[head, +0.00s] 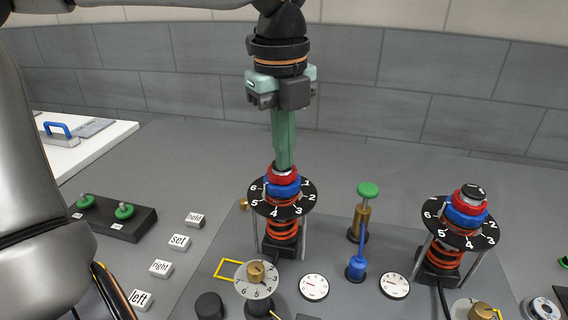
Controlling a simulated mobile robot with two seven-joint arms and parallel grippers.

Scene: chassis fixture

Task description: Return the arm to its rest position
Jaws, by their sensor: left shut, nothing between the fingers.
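My left gripper (283,165) points straight down from the top centre of the head view. Its green fingers are together with nothing between them. The fingertips are at or just above the left spring unit's red and blue top (284,181); I cannot tell whether they touch it. That unit has a black numbered dial (262,205) and an orange spring (282,229) below. My left arm comes in across the top left and down the left side. My right gripper is not in view.
A second spring unit (464,215) stands at the right. Between the two are a green-topped brass valve (366,200), a blue lever (357,265) and round gauges (314,287). Labelled blocks (180,242) and a black box with green knobs (112,217) lie left. The grey surface behind is clear.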

